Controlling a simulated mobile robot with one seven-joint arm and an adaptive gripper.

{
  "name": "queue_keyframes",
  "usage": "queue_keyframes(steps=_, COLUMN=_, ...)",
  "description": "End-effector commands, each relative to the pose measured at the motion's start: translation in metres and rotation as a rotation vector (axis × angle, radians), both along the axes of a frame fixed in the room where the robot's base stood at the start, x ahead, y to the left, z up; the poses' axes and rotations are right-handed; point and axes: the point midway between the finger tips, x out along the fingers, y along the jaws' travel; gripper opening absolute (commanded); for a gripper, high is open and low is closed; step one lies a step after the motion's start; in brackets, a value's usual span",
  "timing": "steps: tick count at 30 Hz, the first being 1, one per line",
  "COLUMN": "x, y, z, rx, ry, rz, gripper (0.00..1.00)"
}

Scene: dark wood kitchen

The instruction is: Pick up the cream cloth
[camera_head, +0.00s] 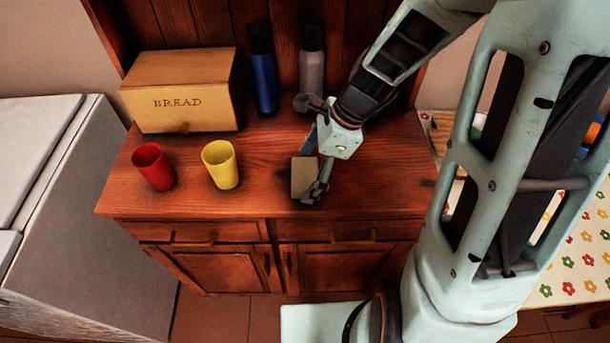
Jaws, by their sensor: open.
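The cream cloth (302,173) looks like a small folded beige rectangle on the wooden cabinet top, near the middle. My gripper (306,151) is open, with its two dark fingers spread wide apart. The nearer finger is at the cloth's right edge and overlaps it in the picture. The farther finger is behind the cloth, toward the bottles. I cannot tell whether the nearer finger touches the cloth or is above it. Nothing shows held between the fingers.
A yellow cup (221,166) and a red cup (153,167) stand left of the cloth. A bread box (182,92), a blue bottle (264,75) and a grey bottle (312,68) stand behind. The cabinet top (375,188) is clear at right.

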Motion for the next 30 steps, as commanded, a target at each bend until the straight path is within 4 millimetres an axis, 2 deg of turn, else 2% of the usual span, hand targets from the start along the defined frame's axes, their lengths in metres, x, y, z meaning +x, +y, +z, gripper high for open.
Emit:
queue_keyframes(steps=4, x=0.0, y=0.0, z=0.001, rx=0.0, ry=0.0, rz=0.0, gripper=0.88)
queue_keyframes(steps=14, x=0.0, y=0.0, z=0.001, rx=0.0, ry=-0.001, rz=0.0, gripper=0.52)
queue_keyframes(steps=23, x=0.0, y=0.0, z=0.002, rx=0.0, ry=-0.001, rz=0.0, gripper=0.52)
queue_keyframes(steps=30, x=0.002, y=-0.003, z=0.015, rx=0.0, ry=-0.001, rz=0.0, gripper=0.52)
